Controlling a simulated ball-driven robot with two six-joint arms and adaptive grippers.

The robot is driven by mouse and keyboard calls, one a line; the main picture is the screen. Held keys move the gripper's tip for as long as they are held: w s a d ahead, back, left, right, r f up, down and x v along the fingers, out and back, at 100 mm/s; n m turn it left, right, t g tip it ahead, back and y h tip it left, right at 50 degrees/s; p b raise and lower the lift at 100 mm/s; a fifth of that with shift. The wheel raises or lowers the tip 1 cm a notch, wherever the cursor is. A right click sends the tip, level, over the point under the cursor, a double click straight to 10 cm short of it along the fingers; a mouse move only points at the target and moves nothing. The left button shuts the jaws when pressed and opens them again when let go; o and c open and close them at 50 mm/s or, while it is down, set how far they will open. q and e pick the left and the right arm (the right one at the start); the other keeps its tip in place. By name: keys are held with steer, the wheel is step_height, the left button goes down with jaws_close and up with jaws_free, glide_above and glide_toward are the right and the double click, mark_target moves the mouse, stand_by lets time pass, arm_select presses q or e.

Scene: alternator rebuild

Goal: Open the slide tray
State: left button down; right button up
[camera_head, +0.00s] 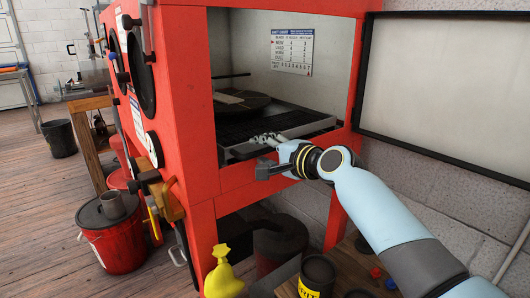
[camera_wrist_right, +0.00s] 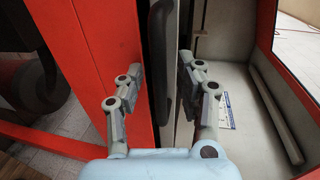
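The slide tray (camera_head: 318,127) is a grey-rimmed tray with a dark grid floor, inside the open red blasting cabinet (camera_head: 190,85). Its dark handle (camera_head: 246,151) is at the front edge and also shows as an upright dark bar in the right wrist view (camera_wrist_right: 161,60). My right gripper (camera_head: 268,154) is at the tray's front. In the right wrist view its two fingers (camera_wrist_right: 160,78) stand apart, one on each side of the handle, with visible gaps. I see no firm contact. My left gripper is not in view.
The cabinet's pale door panel (camera_head: 450,85) stands open at the right. A dark round plate (camera_head: 240,102) lies inside the cabinet. A red bucket (camera_head: 112,235), a yellow spray bottle (camera_head: 222,275) and a dark can (camera_head: 317,272) are below.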

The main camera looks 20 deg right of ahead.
jaws_close()
steer(key=shift+f, duration=0.1)
stand_by(0.5)
